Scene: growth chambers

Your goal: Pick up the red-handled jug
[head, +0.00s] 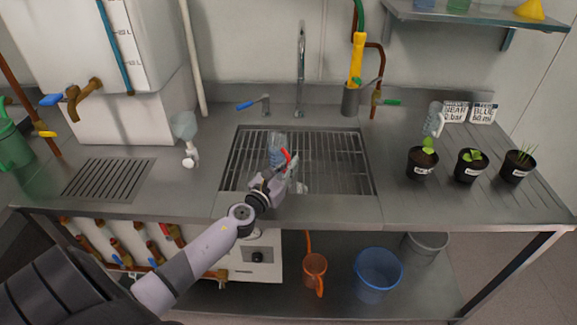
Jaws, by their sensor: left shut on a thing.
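The red-handled jug (276,146) is a clear, bluish vessel with a red handle on its right side. It is over the grated sink (335,165), near its middle left. My left gripper (285,168) is at the jug's near side and shut on its red handle. The gripper and wrist cover the jug's lower part, so I cannot tell whether it touches the grate. My right gripper is out of view.
The tap (301,70) rises behind the sink. A funnel-like clear vessel (184,125) stands left of the sink. Potted plants (422,162) and another clear jug (433,120) stand at right. The counter between sink and pots is clear.

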